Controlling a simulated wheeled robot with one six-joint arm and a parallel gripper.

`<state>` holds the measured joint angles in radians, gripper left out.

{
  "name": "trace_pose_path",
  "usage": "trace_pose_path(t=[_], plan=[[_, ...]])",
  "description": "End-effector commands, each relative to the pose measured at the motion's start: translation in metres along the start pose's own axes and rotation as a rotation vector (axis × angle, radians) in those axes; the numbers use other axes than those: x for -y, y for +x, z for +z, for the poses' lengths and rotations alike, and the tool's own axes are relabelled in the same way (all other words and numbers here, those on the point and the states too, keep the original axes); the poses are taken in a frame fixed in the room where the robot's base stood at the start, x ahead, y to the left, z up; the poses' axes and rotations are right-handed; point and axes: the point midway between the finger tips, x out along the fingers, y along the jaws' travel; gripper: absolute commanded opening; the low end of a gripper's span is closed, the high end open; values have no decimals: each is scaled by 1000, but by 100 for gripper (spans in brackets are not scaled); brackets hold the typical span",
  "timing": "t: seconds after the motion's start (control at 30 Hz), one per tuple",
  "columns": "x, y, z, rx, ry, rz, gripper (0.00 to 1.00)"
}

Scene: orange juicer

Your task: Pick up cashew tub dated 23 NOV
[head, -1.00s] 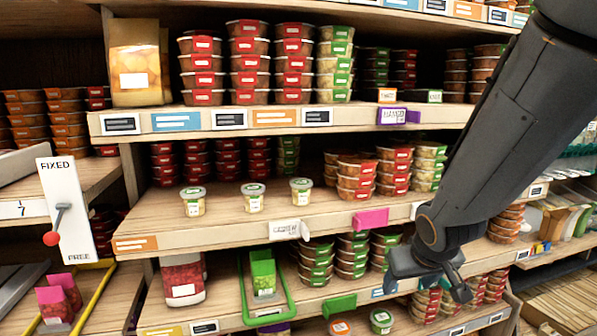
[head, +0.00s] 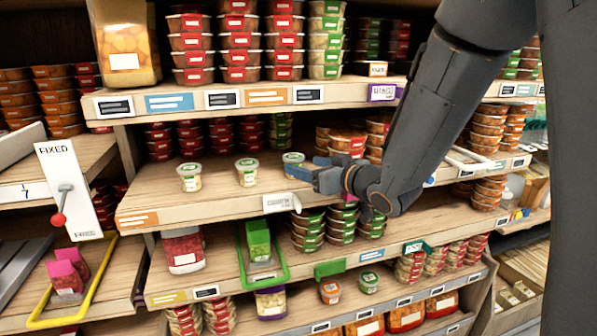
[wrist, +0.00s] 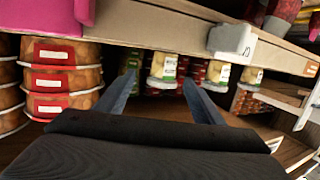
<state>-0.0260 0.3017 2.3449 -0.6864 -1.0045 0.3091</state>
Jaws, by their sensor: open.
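Three small clear tubs with green-rimmed lids stand in a row on the middle shelf in the head view: a left tub (head: 190,178), a middle tub (head: 247,173) and a right tub (head: 292,158). Their dates are too small to read, so I cannot tell which is 23 NOV. My gripper (head: 303,170) is at the right tub and partly covers it. In the wrist view, which looks upside down, my open gripper (wrist: 161,82) has one tub (wrist: 162,66) between and beyond its fingers. The other two tubs (wrist: 217,73) (wrist: 250,76) are off to the right.
A white shelf tag (head: 281,203) hangs on the shelf edge below the gripper. Stacks of red-labelled tubs (wrist: 62,80) stand close beside the gripper. Stacked tubs (head: 240,45) fill the shelf above. The shelf front around the left and middle tubs is clear.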

Motion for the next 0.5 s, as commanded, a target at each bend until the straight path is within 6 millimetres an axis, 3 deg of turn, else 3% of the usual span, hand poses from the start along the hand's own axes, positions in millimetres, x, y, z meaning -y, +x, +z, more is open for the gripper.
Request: trace_pose_path(t=[0.2,0.5], plan=[[15,20,-5,-139,-3,-65,62],[19,43,-13,-164,-6,-77,62]])
